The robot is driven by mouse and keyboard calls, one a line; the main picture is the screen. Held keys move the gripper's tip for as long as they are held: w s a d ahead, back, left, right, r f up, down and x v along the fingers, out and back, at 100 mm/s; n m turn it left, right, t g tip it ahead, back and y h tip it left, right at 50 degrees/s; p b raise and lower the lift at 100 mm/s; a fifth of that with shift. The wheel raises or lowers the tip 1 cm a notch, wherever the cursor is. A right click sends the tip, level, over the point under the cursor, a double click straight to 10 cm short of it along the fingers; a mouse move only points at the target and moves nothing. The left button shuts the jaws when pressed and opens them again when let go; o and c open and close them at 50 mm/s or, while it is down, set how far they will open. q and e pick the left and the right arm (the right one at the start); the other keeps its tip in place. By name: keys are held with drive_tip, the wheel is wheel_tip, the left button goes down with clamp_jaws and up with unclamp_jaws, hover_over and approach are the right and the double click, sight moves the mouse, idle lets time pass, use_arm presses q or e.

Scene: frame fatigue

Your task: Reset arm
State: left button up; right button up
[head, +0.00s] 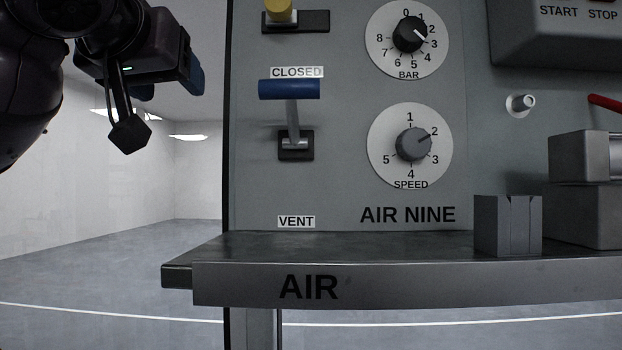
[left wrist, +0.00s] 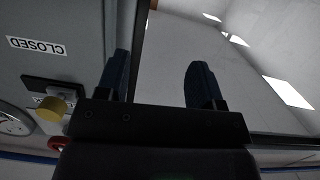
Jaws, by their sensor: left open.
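My left gripper (head: 168,85) is at the upper left of the head view, left of the panel's edge and apart from it. It is open; its two dark blue fingers stand apart with nothing between them in the left wrist view (left wrist: 160,72). The grey panel (head: 340,180) has a lever with a blue handle (head: 289,89), raised just below the CLOSED label (head: 297,72). The VENT label (head: 296,221) is lower down. My right gripper is in neither view.
A metal ledge marked AIR (head: 400,282) juts out below the panel. Grey blocks (head: 508,225) stand on its right part. BAR (head: 388,58) and SPEED (head: 386,165) dials and a yellow knob (head: 279,11) are on the panel. Left of the panel is open floor.

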use_arm(q)
drive_tip(key=w+f+m+g, duration=0.15)
drive_tip(key=w+f, duration=0.25)
drive_tip(key=f, duration=0.7)
drive_tip(key=w+f+m+g, duration=0.15)
drive_tip(key=w+f, duration=0.25)
drive_tip(key=f, duration=0.6)
wheel_tip(320, 180, down, 19)
drive_tip(key=a+g, duration=0.1)
drive_tip(key=g, duration=0.2)
drive_tip(key=s+a+f+n+g, duration=0.1)
drive_tip(key=s+a+f, duration=0.1)
drive_tip(key=s+f, duration=0.65)
drive_tip(key=s+a+f+g, duration=0.2)
drive_tip(key=s+f, duration=0.2)
drive_tip(key=f, duration=0.9)
drive_tip(key=s+a+f+n+g+y, duration=0.1)
drive_tip(key=s+a+f+g, duration=0.15)
drive_tip(key=s+f, duration=0.55)
drive_tip(key=s+a+f+n+g+y, duration=0.1)
drive_tip(key=s+a+f, duration=0.2)
drive_tip(key=s, duration=0.9)
drive_tip(key=w+f+m+t+h, duration=0.1)
drive_tip(key=w+f+t, duration=0.7)
drive_tip(key=f, duration=0.2)
drive_tip(key=shift+d+f, duration=0.15)
drive_tip(key=shift+f, duration=0.1)
